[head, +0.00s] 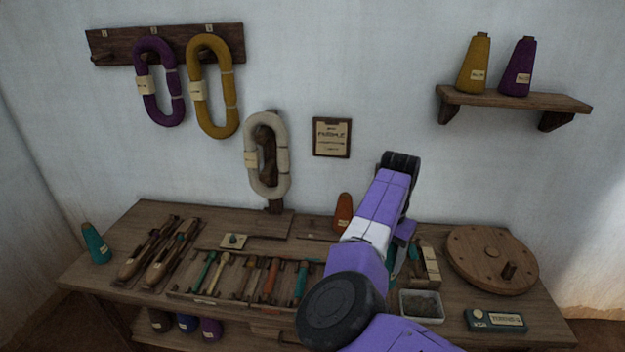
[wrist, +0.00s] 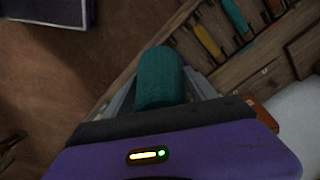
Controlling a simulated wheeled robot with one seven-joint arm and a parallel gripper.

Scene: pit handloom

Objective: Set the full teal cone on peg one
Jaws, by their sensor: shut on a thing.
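A teal cone (wrist: 160,75) sits between the two fingers of my gripper (wrist: 158,92) in the wrist view, and the gripper is shut on it. Whether this cone is full cannot be told. In the head view my arm hides most of the gripper; only a sliver of teal shows beside it. Another teal cone (head: 96,243), with a pale label, stands at the left end of the table. A wall rack (head: 130,45) at upper left has small number tags. Its left place is bare, and I cannot tell for sure that this is peg one.
Purple (head: 157,83) and ochre (head: 212,90) hanks hang on the rack. A tray (head: 230,305) of bobbins lies on the table (head: 140,222). A round wooden disc (head: 492,258), a grey bowl (head: 421,306) and a teal device (head: 495,320) stand to the right. A shelf (head: 520,100) holds two cones.

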